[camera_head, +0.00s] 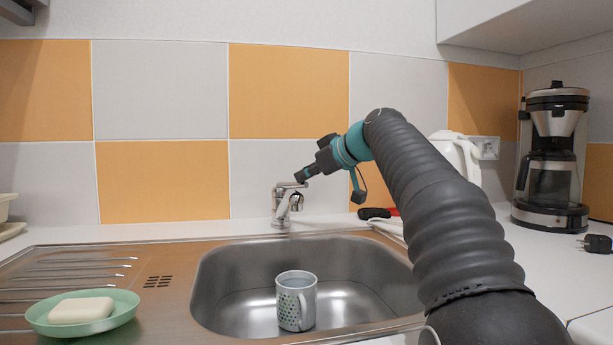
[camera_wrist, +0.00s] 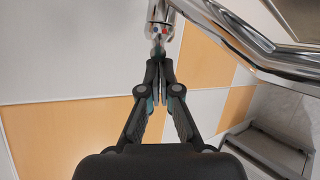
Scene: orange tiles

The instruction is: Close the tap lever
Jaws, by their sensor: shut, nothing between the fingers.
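The chrome tap (camera_head: 283,205) stands behind the sink, with its lever (camera_head: 291,185) on top. My gripper (camera_head: 300,178) is shut and empty, with its fingertips right at the end of the lever from the right. In the wrist view my gripper (camera_wrist: 160,62) points at the tap body (camera_wrist: 160,22), which has a red and blue mark. A long chrome part of the tap (camera_wrist: 250,45) runs across the upper right there. I cannot tell for sure whether the fingertips touch the lever.
A patterned mug (camera_head: 296,300) stands in the steel sink (camera_head: 235,290) below the tap. A green dish (camera_head: 120,310) with soap (camera_head: 81,310) is at the left. A white kettle (camera_head: 458,152), dark-handled item (camera_head: 375,213) and coffee maker (camera_head: 552,160) are at the right.

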